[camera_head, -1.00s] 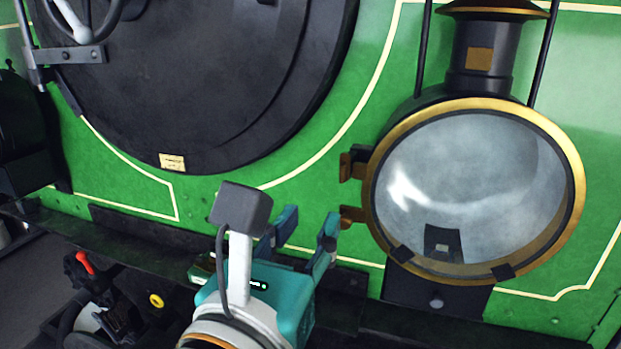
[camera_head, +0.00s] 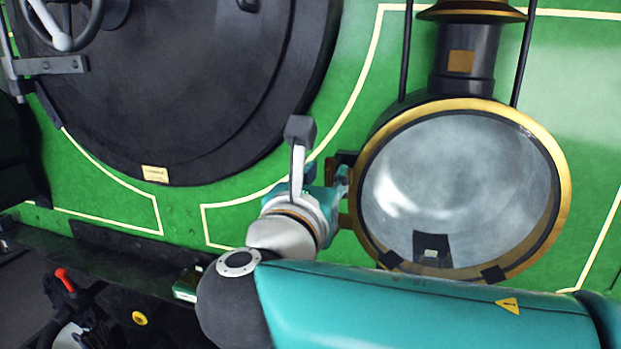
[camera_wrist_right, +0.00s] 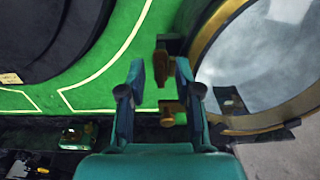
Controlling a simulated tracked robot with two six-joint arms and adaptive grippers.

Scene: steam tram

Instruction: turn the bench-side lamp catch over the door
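The round lamp has a brass-rimmed glass door (camera_head: 455,190), shut, at the right of the head view; it also shows in the right wrist view (camera_wrist_right: 270,60). Two small brass pieces, an upper one (camera_wrist_right: 162,68) and a lower one (camera_wrist_right: 170,112), stick out at the door's left edge. I cannot tell which is the bench-side catch. My right gripper (camera_head: 326,176) is at that edge and partly covers them in the head view. In the right wrist view its fingers (camera_wrist_right: 159,75) are open, with the brass pieces showing between them; contact is not clear. My left gripper is out of view.
The large dark round boiler door (camera_head: 190,80) lies left of my gripper. A dark ledge (camera_head: 110,260) runs along the bottom, with a small green box (camera_head: 187,286) near my arm. The green panel (camera_head: 190,205) between ledge and boiler door is clear.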

